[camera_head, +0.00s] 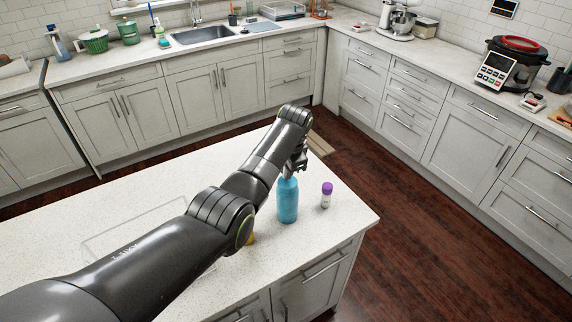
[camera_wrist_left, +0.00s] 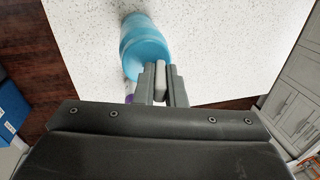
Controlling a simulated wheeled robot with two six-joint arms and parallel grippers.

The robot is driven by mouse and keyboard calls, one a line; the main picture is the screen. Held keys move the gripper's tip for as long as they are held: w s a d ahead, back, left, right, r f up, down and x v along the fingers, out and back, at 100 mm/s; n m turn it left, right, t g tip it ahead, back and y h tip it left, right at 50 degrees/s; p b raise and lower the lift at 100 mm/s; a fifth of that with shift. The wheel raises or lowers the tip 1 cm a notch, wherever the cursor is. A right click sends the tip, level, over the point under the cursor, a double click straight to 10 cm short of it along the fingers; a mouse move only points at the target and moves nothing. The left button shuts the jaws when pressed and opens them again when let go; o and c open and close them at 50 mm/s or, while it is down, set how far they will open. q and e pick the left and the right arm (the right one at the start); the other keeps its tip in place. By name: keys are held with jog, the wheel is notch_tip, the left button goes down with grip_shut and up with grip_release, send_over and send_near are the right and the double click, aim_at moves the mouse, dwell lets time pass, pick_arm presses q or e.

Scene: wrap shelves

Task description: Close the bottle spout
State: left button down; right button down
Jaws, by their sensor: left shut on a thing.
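A blue bottle (camera_head: 287,203) stands upright on the white island counter, near its right end. My left gripper (camera_head: 294,170) is at the top of the bottle and hides most of that top from the head view. In the left wrist view the blue bottle (camera_wrist_left: 146,42) lies just beyond my left fingertips (camera_wrist_left: 161,80). The fingers are closed around a light grey piece at the bottle's top, which looks like the spout. The spout's exact angle is hidden. My right gripper is in neither view.
A small white bottle with a purple cap (camera_head: 326,196) stands just right of the blue bottle. A clear tray (camera_head: 97,246) lies on the counter (camera_head: 150,210) at left, partly behind my arm. A small yellow thing (camera_head: 251,239) shows beside my arm. The counter's right edge is close.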

pick_arm(q)
jog(key=shift+s+d+t+y, duration=0.15)
jog(key=shift+t+y, duration=0.25)
jog(key=shift+t, duration=0.2)
jog(key=c, duration=1.5)
grip_release()
